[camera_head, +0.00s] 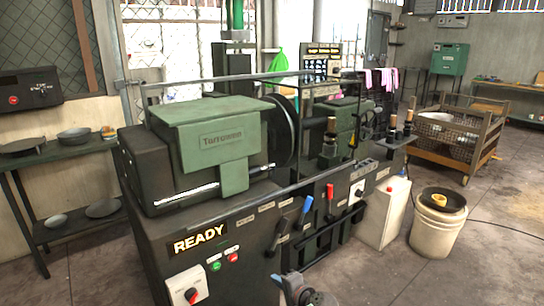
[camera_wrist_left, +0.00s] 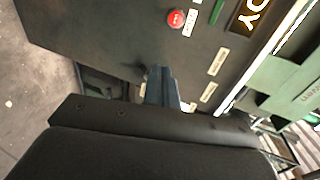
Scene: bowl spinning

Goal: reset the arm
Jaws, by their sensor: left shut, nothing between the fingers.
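The spinning machine (camera_head: 225,140) with its green cover stands in the middle of the head view, and its lit sign (camera_head: 199,240) reads READY. My left gripper (camera_head: 279,281) shows at the bottom edge of the head view, in front of the machine's lower front. In the left wrist view its fingers (camera_wrist_left: 161,84) are together and empty, apart from any lever. The machine's dark front panel with a red button (camera_wrist_left: 176,18) lies beyond them. A blue lever (camera_head: 304,212) and a red lever (camera_head: 330,197) stand on the machine front. My right gripper is not in view.
A side table (camera_head: 60,157) with bowls and plates stands at the left. A white bucket (camera_head: 437,226) and a white box (camera_head: 385,217) are right of the machine. A wheeled cart (camera_head: 458,134) stands behind them. The floor at the lower right is mostly clear.

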